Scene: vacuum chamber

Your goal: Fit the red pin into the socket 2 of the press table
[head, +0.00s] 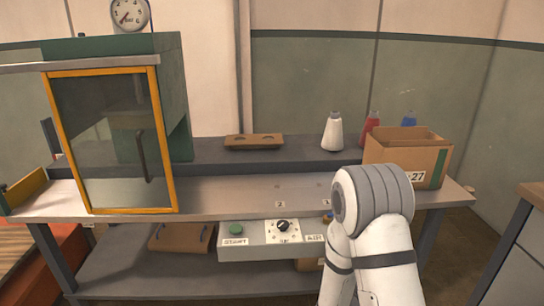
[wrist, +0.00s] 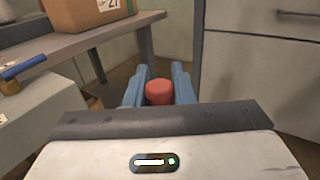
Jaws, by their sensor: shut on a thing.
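In the wrist view the red pin (wrist: 159,93) sits between the blue fingers of my gripper (wrist: 162,76), which is shut on it. Only its rounded red end shows; its far end is hidden. The press table (head: 230,198) shows in the head view, with a small mark labelled 2, socket 2 (head: 278,188), in its front top. Another small socket mark lies to its right by a second label, close to my arm. In the wrist view the gripper is off the table's right end, apart from it. My gripper and the pin are not visible in the head view.
A cardboard box (head: 408,160) stands at the table's right end. A press with a yellow-framed door (head: 120,140) stands at left. A wooden two-hole block (head: 254,142) and bottles stand on the back shelf. A control box (head: 262,251) hangs below the front edge. Drawers (wrist: 262,70) stand at right.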

